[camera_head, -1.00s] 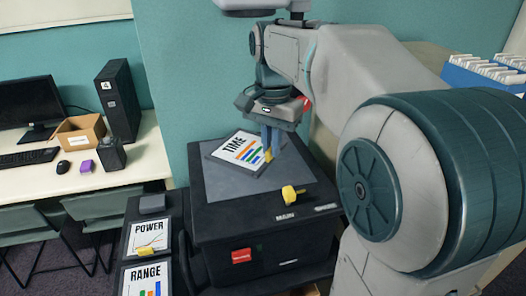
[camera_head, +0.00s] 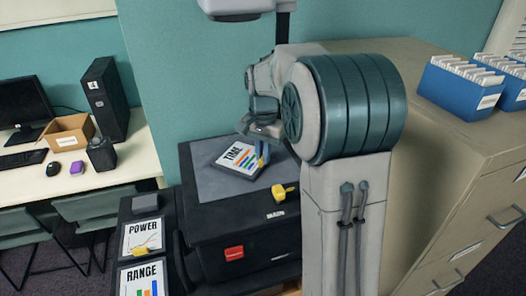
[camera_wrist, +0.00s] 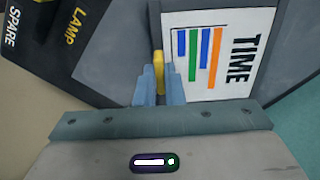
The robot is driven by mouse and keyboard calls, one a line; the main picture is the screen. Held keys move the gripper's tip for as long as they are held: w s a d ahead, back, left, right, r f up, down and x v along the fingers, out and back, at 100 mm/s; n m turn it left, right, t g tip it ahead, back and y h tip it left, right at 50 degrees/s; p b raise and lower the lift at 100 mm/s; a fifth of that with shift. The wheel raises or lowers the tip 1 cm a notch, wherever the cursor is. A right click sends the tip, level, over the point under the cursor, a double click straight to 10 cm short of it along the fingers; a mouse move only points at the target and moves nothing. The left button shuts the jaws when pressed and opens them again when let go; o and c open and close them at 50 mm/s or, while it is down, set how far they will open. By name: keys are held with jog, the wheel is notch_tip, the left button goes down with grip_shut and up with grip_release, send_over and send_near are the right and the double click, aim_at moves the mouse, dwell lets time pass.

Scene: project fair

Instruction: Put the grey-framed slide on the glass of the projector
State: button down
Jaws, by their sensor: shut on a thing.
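The grey-framed slide (camera_head: 239,154), white with "TIME" and coloured bars, is over the glass (camera_head: 205,184) of the black projector (camera_head: 205,222). It sits turned at an angle to the glass edges; I cannot tell whether it touches. My gripper (camera_head: 262,162) is at the slide's near right edge, partly hidden by my arm. In the wrist view my gripper (camera_wrist: 159,90) is shut on the slide's yellow tab (camera_wrist: 159,68), and the slide (camera_wrist: 215,50) extends to the right. My arm hides the right side of the projector.
The projector head (camera_head: 236,8) hangs overhead on a post. POWER (camera_head: 143,234) and RANGE (camera_head: 145,277) slides lie at the left. A filing cabinet (camera_head: 450,170) stands at the right.

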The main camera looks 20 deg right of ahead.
jog(key=shift+f, duration=0.1)
jog(key=c, duration=1.5)
grip_release()
jog(key=shift+c, duration=0.2)
